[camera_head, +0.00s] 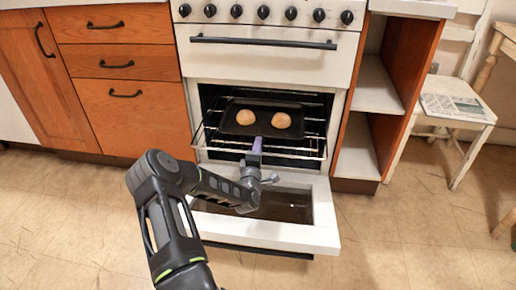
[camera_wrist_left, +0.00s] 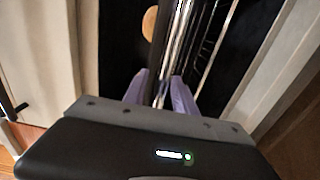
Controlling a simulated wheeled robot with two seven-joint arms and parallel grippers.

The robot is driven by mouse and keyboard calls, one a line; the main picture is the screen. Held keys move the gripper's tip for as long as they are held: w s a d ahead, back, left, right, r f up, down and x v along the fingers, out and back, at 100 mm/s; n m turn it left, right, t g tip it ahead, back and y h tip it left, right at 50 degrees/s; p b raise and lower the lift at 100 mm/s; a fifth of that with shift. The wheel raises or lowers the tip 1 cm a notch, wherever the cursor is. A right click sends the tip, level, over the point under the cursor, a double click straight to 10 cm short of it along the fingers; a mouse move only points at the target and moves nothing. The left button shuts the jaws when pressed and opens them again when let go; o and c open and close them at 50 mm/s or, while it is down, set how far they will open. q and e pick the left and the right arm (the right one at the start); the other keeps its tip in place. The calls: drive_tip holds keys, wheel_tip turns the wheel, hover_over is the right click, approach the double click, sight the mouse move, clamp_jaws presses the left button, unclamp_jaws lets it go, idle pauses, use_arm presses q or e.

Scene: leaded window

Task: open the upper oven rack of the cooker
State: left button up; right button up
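The white cooker (camera_head: 263,62) stands with its oven door (camera_head: 270,232) folded down. The upper oven rack (camera_head: 218,143) is a wire rack with a chrome front rail, seen above the door. A dark tray (camera_head: 262,104) with two round buns rests inside on wire. My left gripper (camera_head: 257,145) is at the middle of the rack's front. In the left wrist view, its purple fingers (camera_wrist_left: 160,90) lie close on both sides of the chrome rail (camera_wrist_left: 177,40) and appear shut on it. The contact itself is partly hidden. My right gripper is not in view.
Orange-brown drawers (camera_head: 125,102) stand left of the cooker, and an open shelf unit (camera_head: 372,88) stands right of it. A white chair (camera_head: 455,105) with a newspaper is farther right. The lowered door juts out over the floor, which is clear in front.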

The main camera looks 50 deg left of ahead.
use_arm(q)
drive_tip(key=p+v, duration=0.2)
drive_tip(key=v, duration=0.6)
drive_tip(key=shift+p, duration=0.35)
